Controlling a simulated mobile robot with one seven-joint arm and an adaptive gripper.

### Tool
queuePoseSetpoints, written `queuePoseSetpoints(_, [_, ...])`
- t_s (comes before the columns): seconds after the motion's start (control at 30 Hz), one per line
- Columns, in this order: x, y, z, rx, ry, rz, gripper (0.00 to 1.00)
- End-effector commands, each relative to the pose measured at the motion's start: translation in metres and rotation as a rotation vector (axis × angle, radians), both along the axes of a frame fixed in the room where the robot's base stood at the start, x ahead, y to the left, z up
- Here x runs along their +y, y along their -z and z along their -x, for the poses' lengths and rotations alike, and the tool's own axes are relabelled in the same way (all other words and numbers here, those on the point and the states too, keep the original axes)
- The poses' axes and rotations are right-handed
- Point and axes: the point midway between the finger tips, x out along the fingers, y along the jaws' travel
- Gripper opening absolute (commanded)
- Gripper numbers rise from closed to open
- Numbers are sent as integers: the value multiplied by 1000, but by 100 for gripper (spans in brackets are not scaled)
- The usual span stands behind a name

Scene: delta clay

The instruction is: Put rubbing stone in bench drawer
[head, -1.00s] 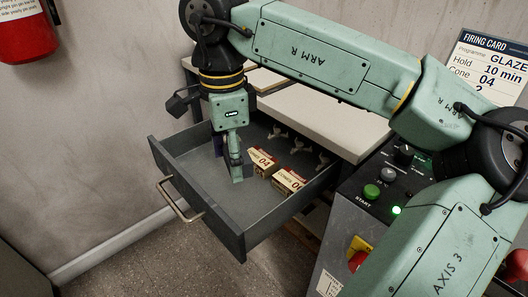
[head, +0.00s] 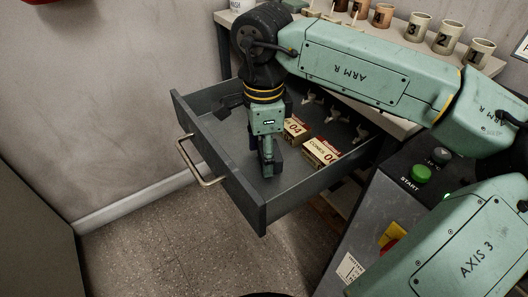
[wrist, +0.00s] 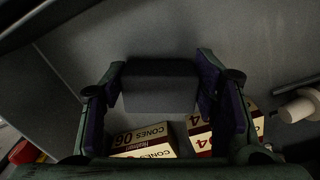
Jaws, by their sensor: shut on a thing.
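The rubbing stone, a dark grey block (wrist: 160,86), sits between the purple finger pads of my gripper (wrist: 165,95) in the wrist view. My gripper is shut on it. In the head view my gripper (head: 267,170) points down inside the open bench drawer (head: 235,187), left of the cone boxes. The stone is mostly hidden by the fingers there. I cannot tell whether it touches the drawer floor.
Two cone boxes, 04 (head: 296,130) and 06 (head: 322,152), lie close to the right of my gripper. Small pale pronged pieces (head: 335,115) lie behind them. A control box (head: 405,200) stands at right.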

Motion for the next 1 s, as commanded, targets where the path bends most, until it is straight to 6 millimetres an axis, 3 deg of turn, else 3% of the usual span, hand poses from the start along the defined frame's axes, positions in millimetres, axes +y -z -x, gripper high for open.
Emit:
queuePoseSetpoints(0.37, [0, 8, 0, -2, 0, 0, 24])
queuePoseSetpoints(0.4, [0, 8, 0, -2, 0, 0, 55])
queuePoseSetpoints(0.7, [0, 7, 0, -2, 0, 0, 75])
queuePoseSetpoints(1.0, [0, 6, 0, -2, 0, 0, 75])
